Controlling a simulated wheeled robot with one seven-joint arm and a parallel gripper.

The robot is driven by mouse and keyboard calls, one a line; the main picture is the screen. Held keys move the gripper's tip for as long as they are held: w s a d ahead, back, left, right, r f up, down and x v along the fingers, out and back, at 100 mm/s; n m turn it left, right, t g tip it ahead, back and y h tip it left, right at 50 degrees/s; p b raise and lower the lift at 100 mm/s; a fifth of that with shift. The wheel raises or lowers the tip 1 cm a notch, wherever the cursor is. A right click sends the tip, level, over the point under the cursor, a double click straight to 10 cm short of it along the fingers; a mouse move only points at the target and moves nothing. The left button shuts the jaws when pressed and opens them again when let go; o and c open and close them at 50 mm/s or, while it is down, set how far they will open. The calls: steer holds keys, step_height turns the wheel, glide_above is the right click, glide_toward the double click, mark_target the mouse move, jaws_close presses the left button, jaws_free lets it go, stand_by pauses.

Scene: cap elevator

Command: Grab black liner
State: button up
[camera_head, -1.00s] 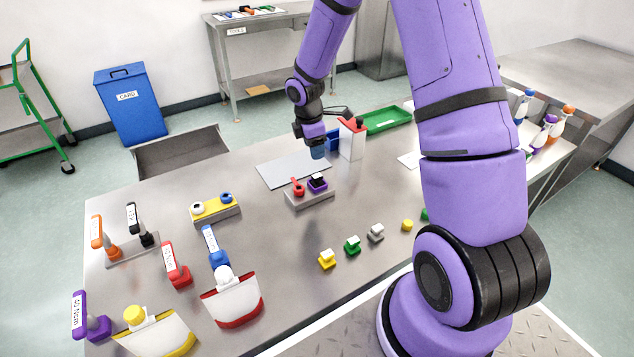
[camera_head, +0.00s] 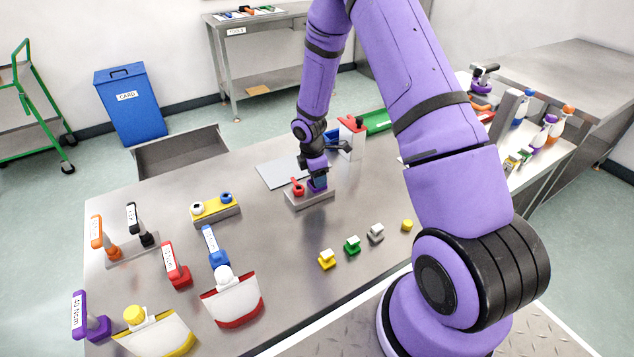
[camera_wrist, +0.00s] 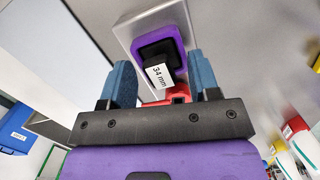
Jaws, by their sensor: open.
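A black piece (camera_wrist: 153,47) with a white "34 mm" tag (camera_wrist: 160,75) sits in a purple holder (camera_wrist: 176,38) in the wrist view; it looks like the black liner. The holder stands on a grey block (camera_head: 309,199) beside a red piece (camera_head: 297,188). In the wrist view, my gripper (camera_wrist: 163,80) is open, with one blue finger on each side of the holder and tag and nothing held. In the head view my gripper (camera_head: 319,182) hides most of the purple holder. I cannot tell whether the fingers touch it.
A grey mat (camera_head: 275,173) and a white box with red top (camera_head: 351,138) lie behind the block. A yellow-blue rack (camera_head: 215,209) and labelled tools, including a black one (camera_head: 148,239), stand left. Small coloured caps (camera_head: 352,245) stand in front.

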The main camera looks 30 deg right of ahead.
steer(key=shift+f, duration=0.3)
steer(key=shift+c, duration=0.5)
steer(key=c, duration=0.9)
steer(key=shift+r, duration=0.1)
steer(key=shift+r, duration=0.55)
step_height(320, 180, up, 2)
steer(key=shift+d+r, duration=0.1)
steer(key=shift+r, duration=0.05)
jaws_close()
steer(key=w+a+r, duration=0.1)
steer(key=w+a, duration=0.8)
steer(key=a, duration=0.4)
steer(key=shift+w+r, duration=0.2)
